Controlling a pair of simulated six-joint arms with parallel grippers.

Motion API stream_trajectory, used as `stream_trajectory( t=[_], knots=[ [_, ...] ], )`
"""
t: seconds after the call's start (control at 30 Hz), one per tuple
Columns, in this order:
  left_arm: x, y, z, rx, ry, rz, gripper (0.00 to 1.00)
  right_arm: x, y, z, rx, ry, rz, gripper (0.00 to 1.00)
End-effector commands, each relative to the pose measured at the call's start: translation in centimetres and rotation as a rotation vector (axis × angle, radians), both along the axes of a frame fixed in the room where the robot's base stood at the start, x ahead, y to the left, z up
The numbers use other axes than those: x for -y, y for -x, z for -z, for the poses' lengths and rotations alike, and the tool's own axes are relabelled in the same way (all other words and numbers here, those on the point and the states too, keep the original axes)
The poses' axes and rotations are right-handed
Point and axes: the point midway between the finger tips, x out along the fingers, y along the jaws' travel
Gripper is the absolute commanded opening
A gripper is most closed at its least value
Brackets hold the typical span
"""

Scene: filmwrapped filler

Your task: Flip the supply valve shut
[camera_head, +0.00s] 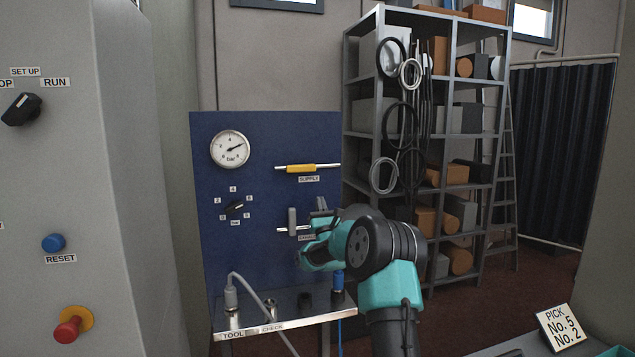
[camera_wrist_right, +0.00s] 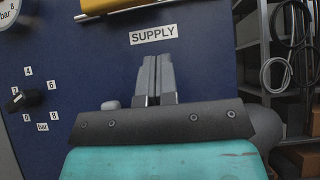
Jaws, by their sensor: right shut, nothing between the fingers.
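The supply valve's yellow handle (camera_head: 300,168) lies level, in line with its thin pipe, on the blue panel (camera_head: 270,135), above the SUPPLY label (camera_head: 308,179). In the right wrist view the yellow handle (camera_wrist_right: 118,3) is cut off by the top edge, above the SUPPLY label (camera_wrist_right: 153,35). My right gripper (camera_head: 321,202) is in front of the panel, below the label and apart from the yellow handle. In the right wrist view its two grey fingers (camera_wrist_right: 157,78) are together, with nothing between them. My left gripper is in neither view.
A grey valve handle (camera_head: 292,221) stands upright on a lower pipe beside my right gripper; its label is partly hidden. A pressure gauge (camera_head: 230,149) and a black knob (camera_head: 235,207) are at left. A metal shelf (camera_head: 273,326) with a hose fitting (camera_head: 231,295) juts out below.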

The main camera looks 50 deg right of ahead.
Motion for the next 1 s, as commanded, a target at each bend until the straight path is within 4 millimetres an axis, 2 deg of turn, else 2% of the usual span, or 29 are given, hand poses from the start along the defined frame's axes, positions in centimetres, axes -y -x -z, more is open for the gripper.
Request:
stream_trajectory(
  t=[0.3, 0.4, 0.6, 1.0],
  knots=[
    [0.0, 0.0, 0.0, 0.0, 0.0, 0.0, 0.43, 1.8, -2.7, -3.3, 0.002, 0.001, 0.001, 0.0],
    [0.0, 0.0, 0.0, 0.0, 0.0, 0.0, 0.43, 1.8, -2.7, -5.0, 0.003, 0.002, 0.001, 0.0],
    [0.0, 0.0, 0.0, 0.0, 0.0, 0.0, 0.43, 1.7, -2.8, -6.9, -0.001, 0.0, 0.001, 0.0],
    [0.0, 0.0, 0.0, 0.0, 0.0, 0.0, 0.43, 1.8, -2.7, -7.3, -0.001, 0.0, 0.001, 0.0]
  ],
)
